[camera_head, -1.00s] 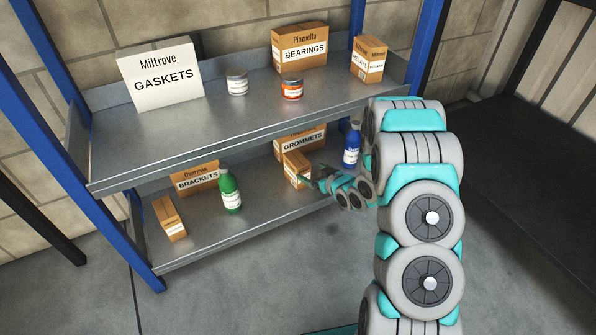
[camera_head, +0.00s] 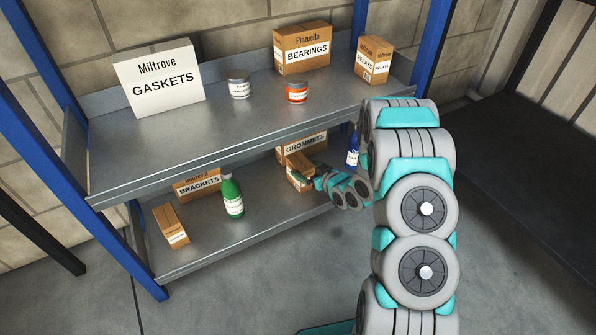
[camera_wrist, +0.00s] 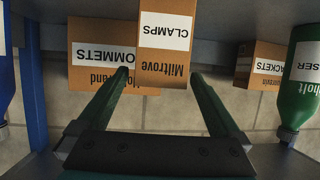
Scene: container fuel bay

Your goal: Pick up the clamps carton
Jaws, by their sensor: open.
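The clamps carton (camera_wrist: 162,65) is a small brown carton with a white CLAMPS label, upside down in the wrist view. In the head view the carton (camera_head: 297,162) stands on the lower shelf in front of the grommets carton (camera_head: 316,143), partly hidden by my gripper. My gripper (camera_wrist: 160,77) is open, its two dark green fingers pointing at the carton, one toward each side. I cannot tell whether the fingertips reach past its front face or touch it. In the head view my gripper (camera_head: 307,180) is small and close to the carton.

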